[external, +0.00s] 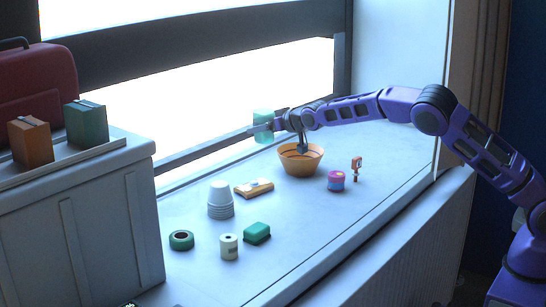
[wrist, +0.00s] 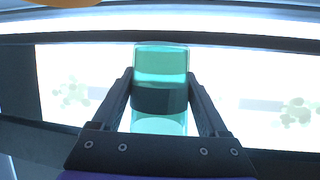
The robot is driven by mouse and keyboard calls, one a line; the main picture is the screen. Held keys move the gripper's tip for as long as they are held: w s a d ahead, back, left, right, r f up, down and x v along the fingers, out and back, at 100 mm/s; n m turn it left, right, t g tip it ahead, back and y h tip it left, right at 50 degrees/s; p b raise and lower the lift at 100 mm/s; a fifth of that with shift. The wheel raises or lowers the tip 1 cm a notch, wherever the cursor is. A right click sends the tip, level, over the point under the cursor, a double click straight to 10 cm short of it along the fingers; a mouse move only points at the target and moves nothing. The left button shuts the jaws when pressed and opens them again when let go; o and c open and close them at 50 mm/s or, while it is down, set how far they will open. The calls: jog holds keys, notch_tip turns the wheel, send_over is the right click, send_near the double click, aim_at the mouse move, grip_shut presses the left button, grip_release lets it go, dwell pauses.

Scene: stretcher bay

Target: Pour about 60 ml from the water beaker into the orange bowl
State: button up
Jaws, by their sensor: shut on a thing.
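The water beaker is a clear teal cylinder (external: 264,122) held in the air in the external view, above and to the left of the orange bowl. My gripper (external: 262,128) is shut on it. In the wrist view, the beaker (wrist: 160,68) sits between the two fingers of my gripper (wrist: 160,98), with a dark band across its middle. It looks close to upright, and I see no stream leaving it. The orange bowl (external: 301,163) stands on the white surface below my wrist. Part of its inside is hidden behind my wrist, so its contents cannot be told.
Right of the bowl are a pink-and-blue jar (external: 336,181) and a small orange item (external: 356,168). Left are a yellow packet (external: 254,188), stacked white cups (external: 220,200), green tape (external: 181,240), a white roll (external: 229,247) and a green block (external: 257,233). The front right surface is clear.

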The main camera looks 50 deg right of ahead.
notch_tip(320, 180, down, 8)
jog(key=shift+f, duration=0.2)
jog(key=shift+r, duration=0.1)
jog(key=s+d+r+m+t+y+b, duration=0.1)
jog(key=d+r+m+t+y, duration=0.2)
jog(key=m, duration=0.5)
jog(key=shift+s+d+r+t+b, duration=0.3)
jog(key=shift+d+r, duration=0.2)
jog(key=shift+r, duration=0.4)
dwell(0.4)
jog(key=shift+f+m+t+y, duration=0.3)
jog(key=shift+m+t+y, duration=0.1)
jog(key=shift+m, duration=0.3)
